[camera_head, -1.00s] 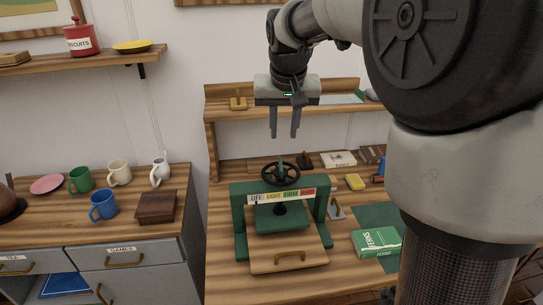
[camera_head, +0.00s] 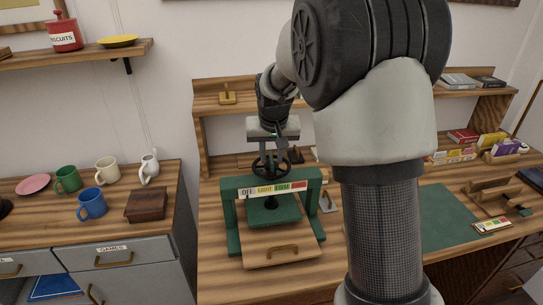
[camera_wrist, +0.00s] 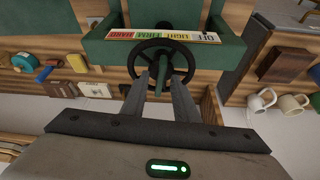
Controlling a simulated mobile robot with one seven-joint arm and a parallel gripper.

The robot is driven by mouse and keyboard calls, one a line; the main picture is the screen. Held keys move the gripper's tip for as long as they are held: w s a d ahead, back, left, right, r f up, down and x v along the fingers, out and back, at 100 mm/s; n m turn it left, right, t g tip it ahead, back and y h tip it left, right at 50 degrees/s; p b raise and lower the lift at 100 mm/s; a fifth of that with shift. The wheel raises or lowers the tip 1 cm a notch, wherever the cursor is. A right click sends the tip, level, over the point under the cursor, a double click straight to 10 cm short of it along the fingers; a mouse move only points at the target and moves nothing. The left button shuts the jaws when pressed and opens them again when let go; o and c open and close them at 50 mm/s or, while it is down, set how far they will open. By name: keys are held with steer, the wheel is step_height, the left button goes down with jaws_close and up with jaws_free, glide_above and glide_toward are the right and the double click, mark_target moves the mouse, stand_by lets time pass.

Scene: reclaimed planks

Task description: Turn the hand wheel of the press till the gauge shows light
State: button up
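The green press (camera_head: 230,208) stands on the wooden bench, with a wooden board with a brass handle (camera_head: 284,249) at its front. Its black spoked hand wheel (camera_head: 254,170) lies flat on top and also shows in the wrist view (camera_wrist: 192,60). A green upright grip (camera_wrist: 159,80) stands at the wheel. My gripper (camera_wrist: 160,84) is above the wheel, pointing down, its two fingers apart on either side of the grip. I cannot tell whether they touch it. The gauge strip (camera_head: 272,188) reads OFF, LIGHT, FIRM, HARD.
A brown box (camera_head: 146,205) and several mugs, including a blue one (camera_head: 92,205), stand on the left cabinet. A green mat (camera_head: 448,216) lies on the bench at right. My arm hides the bench between mat and press. A shelf (camera_head: 225,110) runs behind the press.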

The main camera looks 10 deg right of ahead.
jaws_close()
steer(key=shift+a+m, duration=0.1)
steer(key=shift+m, duration=0.2)
steer(key=m+h, duration=0.1)
steer(key=m, duration=0.1)
steer(key=shift+a+m, duration=0.15)
steer(key=shift+m, duration=0.15)
steer(key=shift+w+m+g+h+p, duration=0.15)
steer(key=shift+m+g+h+p, duration=0.45)
steer(key=shift+m, duration=1.7)
jaws_free()
